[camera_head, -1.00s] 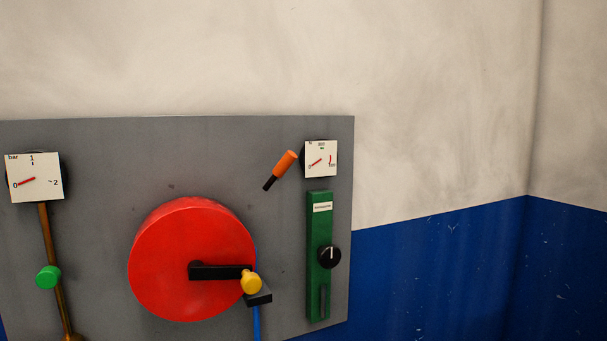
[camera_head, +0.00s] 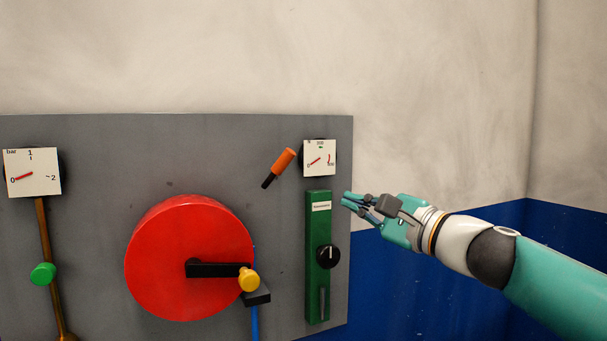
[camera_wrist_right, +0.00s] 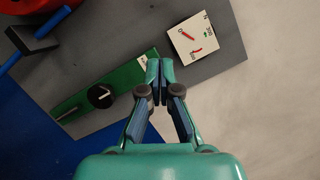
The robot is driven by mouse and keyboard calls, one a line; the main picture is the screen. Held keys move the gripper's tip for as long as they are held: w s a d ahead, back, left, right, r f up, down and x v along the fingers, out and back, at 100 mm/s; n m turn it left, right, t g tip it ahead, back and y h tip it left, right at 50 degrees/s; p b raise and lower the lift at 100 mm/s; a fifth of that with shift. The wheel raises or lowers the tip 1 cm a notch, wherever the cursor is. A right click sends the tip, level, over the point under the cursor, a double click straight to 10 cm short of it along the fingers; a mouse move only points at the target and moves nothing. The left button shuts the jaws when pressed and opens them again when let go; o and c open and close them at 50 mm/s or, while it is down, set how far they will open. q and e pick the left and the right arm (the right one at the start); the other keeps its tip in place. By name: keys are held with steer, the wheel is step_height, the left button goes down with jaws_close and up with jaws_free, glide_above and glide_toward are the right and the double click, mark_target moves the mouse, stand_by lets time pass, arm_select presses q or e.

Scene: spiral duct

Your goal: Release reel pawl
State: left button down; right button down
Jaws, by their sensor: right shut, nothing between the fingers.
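A red reel (camera_head: 170,260) is mounted on the grey panel, with a black crank arm (camera_head: 213,270) ending in a yellow knob (camera_head: 248,280). An orange-handled lever (camera_head: 283,161) with a black lower end sits tilted on the panel, above and right of the reel. My right gripper (camera_head: 345,199) is shut and empty at the panel's right edge, beside the upper end of the green plate (camera_head: 318,230). In the right wrist view the fingertips (camera_wrist_right: 160,62) are together, close to the green plate's end (camera_wrist_right: 140,72). My left gripper is not in view.
A black dial knob (camera_head: 328,256) is on the green plate; a white gauge (camera_head: 320,158) is above it. A bar gauge (camera_head: 32,172) and a green valve knob (camera_head: 42,273) are at left. A black block (camera_head: 257,297) and blue line sit below the yellow knob. The wall right of the panel is clear.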

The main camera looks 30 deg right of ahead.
mark_target(279, 167)
steer(key=shift+s+d+r, duration=0.1)
steer(key=shift+s+r, duration=0.25)
steer(key=shift+r, duration=0.35)
steer(key=shift+w, duration=0.15)
steer(key=w+a+r+p, duration=0.3)
steer(key=w+a+p, duration=0.1)
steer(key=w, duration=0.5)
steer(key=shift+w+a+p, duration=0.25)
steer(key=shift+a+p, duration=0.15)
steer(key=shift+a, duration=0.4)
steer(key=shift+r, duration=0.1)
steer(key=shift+s+d, duration=0.1)
steer(key=shift+r, duration=0.1)
